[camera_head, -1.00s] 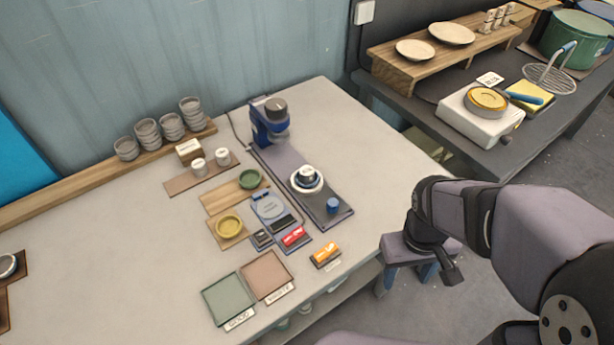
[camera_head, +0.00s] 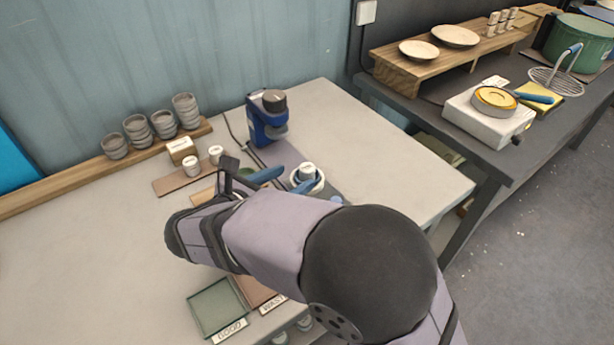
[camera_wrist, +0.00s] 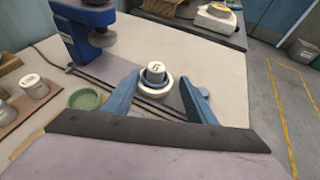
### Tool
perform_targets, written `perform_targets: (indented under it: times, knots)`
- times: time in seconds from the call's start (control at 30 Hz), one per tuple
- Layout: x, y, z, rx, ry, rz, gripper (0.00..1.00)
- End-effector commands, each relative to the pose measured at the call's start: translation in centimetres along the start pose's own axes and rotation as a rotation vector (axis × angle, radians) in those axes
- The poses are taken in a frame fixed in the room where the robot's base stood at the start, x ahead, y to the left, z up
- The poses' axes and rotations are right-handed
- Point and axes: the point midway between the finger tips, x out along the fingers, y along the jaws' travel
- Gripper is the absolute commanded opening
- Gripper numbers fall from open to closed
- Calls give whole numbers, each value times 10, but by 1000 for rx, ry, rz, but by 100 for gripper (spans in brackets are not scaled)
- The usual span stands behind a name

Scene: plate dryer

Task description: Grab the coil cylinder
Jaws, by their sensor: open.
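The likely coil cylinder (camera_head: 306,170) is a small white-topped cylinder with a dark band. It stands upright in a white ring-shaped holder (camera_head: 319,184) on the dark plate of the blue machine. In the wrist view the cylinder (camera_wrist: 155,70) shows a dark mark on its pale top, and the white holder (camera_wrist: 165,89) surrounds its base. My gripper (camera_head: 284,182) has its blue fingers apart and empty. In the wrist view the open gripper (camera_wrist: 160,82) has the cylinder framed between its fingertips. It seems apart from the cylinder; the exact gap is unclear.
The blue machine (camera_head: 268,122) stands behind and left of the holder. Two white jars (camera_head: 191,166) and stacked grey cups (camera_head: 186,110) are to the left. A green dish (camera_wrist: 84,99) is left of my fingers. My arm hides the middle of the table.

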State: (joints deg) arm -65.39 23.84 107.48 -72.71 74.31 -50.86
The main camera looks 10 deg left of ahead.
Motion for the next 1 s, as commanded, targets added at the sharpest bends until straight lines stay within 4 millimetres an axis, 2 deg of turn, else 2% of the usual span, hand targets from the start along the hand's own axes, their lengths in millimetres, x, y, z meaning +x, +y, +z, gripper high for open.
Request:
perform_targets:
  times: [0.17, 0.43, 0.67, 1.0]
  knots:
    - [-3, 8, 0, -19, -15, 22, 51]
    - [16, 7, -1, -17, -13, 19, 51]
    - [22, 7, -1, -16, -12, 18, 51]
    - [61, 7, -3, -16, -12, 17, 51]
